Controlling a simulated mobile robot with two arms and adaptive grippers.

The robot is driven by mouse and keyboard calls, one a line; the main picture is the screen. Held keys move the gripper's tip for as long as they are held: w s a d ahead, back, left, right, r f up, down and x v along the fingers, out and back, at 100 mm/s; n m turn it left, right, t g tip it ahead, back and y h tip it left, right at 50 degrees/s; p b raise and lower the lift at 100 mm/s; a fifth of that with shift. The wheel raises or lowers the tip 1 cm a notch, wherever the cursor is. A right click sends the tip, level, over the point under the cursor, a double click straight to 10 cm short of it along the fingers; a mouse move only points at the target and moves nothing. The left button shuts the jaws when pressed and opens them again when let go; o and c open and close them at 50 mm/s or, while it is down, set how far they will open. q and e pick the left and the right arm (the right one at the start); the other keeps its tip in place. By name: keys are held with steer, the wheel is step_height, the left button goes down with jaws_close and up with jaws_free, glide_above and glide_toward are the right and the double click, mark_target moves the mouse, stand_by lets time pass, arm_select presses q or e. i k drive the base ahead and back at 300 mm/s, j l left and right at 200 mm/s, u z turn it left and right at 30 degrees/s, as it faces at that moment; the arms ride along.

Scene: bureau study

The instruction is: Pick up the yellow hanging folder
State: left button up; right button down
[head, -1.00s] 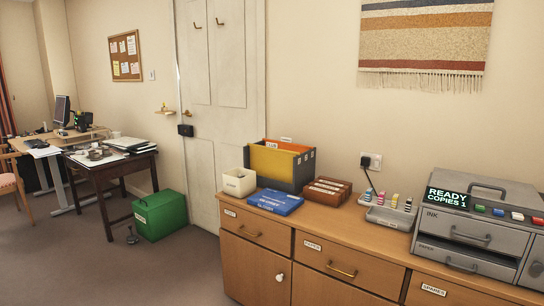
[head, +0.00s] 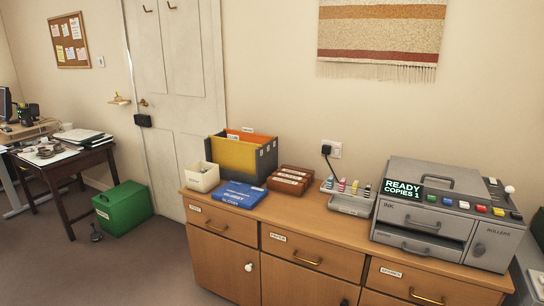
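The yellow hanging folder (head: 232,156) stands upright in a dark grey file box (head: 267,161) on the wooden cabinet, left of centre in the head view. An orange folder (head: 262,140) stands just behind it in the same box. Neither of my grippers is in view.
On the cabinet top (head: 313,212) stand a cream box (head: 202,177), a blue box (head: 241,195), brown boxes (head: 290,180), a tray of stamps (head: 348,200) and a grey copier (head: 440,215). A green box (head: 123,208) and dark table (head: 62,172) stand left. Floor is free in front.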

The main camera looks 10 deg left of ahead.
mark_target(232, 154)
steer(key=i+j+z, duration=0.2)
steer(key=j, duration=0.15)
steer(key=i+j+z, duration=0.2)
steer(key=j, duration=0.15)
steer(key=i+j+z, duration=0.2)
steer(key=j, duration=0.2)
steer(key=i+j+z, duration=0.15)
steer(key=j, duration=0.25)
